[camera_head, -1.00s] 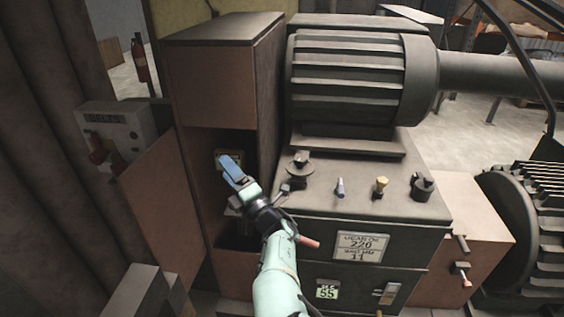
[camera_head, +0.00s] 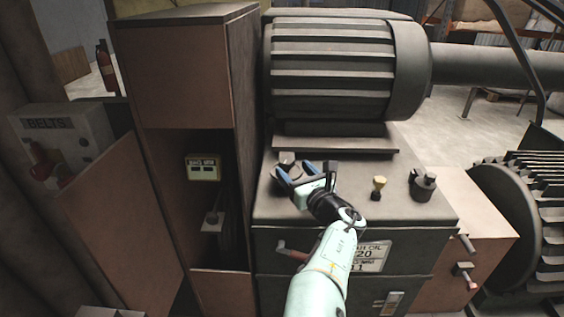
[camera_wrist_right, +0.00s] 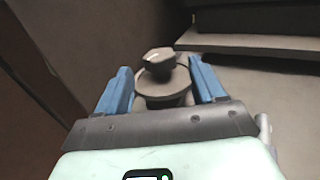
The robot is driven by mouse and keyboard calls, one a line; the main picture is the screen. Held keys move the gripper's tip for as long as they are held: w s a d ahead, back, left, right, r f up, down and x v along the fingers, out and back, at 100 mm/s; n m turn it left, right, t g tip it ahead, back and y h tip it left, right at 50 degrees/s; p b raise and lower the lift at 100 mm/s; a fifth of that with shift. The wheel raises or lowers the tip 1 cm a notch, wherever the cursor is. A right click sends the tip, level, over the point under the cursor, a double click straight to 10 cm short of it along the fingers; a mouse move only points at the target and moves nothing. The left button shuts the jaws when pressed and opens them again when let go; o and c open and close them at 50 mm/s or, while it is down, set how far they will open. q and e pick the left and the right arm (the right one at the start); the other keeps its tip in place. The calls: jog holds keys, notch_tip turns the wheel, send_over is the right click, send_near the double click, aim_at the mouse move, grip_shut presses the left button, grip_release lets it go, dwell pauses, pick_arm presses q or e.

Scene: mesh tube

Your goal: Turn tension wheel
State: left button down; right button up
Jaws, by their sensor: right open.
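A dark round knob with a white mark (camera_wrist_right: 158,62) stands on the sloped top of the machine's control panel. In the right wrist view it lies between the two blue fingers of my right gripper (camera_wrist_right: 160,72), with gaps on both sides. In the head view my right gripper (camera_head: 302,172) is open over the left end of the panel, and its fingers partly hide this knob (camera_head: 287,158). No label in these frames names the tension wheel. My left gripper does not show.
A yellow knob (camera_head: 379,184) and another dark knob (camera_head: 423,184) stand farther right on the panel. A large ribbed motor (camera_head: 335,70) rises behind. To the left is an open cabinet with a yellow display (camera_head: 203,167). A grey BELTS box (camera_head: 75,135) is at far left.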

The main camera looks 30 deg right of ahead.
aim_at(283, 159)
jog(key=w, duration=0.7)
jog(key=shift+d+b, duration=0.2)
jog(key=shift+b, duration=0.15)
jog(key=c, duration=1)
